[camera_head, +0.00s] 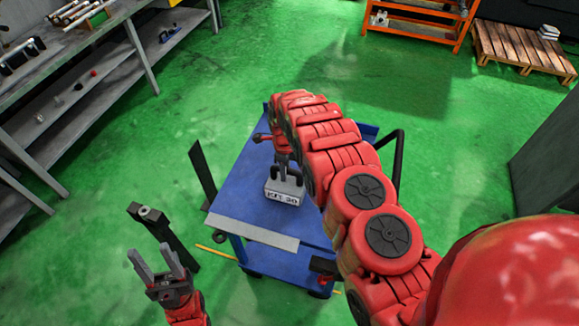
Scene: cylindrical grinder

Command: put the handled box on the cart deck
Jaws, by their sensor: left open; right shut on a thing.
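The handled box (284,194) is a small grey box with dark lettering on its front and a dark handle on top. It is over the blue cart deck (240,190), near the middle. I cannot tell whether its underside touches the deck. My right gripper (287,173) is shut on the box's handle from above, and my red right arm hides the right part of the deck. My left gripper (158,263) is open and empty, low at the left, apart from the cart.
A grey workbench with shelves (90,60) stands at the left. An orange shelf (415,25) and a wooden pallet (520,47) are at the back right. A dark grey cabinet (550,150) is at the right. Green floor around the cart is mostly clear.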

